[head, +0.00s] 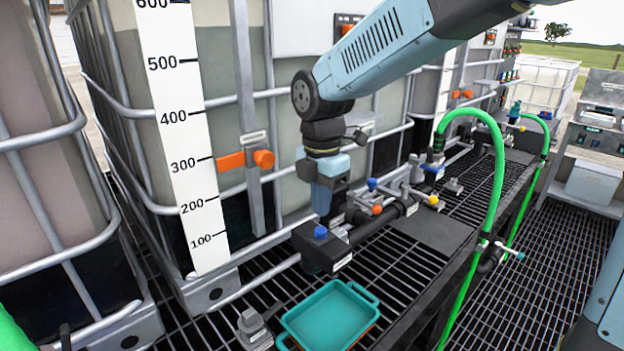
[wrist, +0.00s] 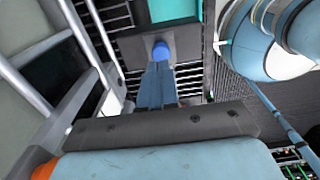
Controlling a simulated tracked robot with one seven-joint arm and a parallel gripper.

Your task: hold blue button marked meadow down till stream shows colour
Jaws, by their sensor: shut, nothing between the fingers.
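A blue button (head: 320,232) sits on top of a dark box (head: 318,252) at the near end of the black pipework. A small label is on the box, too small to read. My gripper (head: 321,215) points down over the button, its fingers together and empty. In the wrist view the fingertips (wrist: 160,68) lie right at the blue button (wrist: 161,50). I cannot tell whether they touch it or press it. A teal tray (head: 288,326) stands below the box. No stream is visible between the box and the tray.
A green hose (head: 497,170) arches at the right. Another blue-topped fitting (head: 372,184) stands behind the box. The floor is dark grating.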

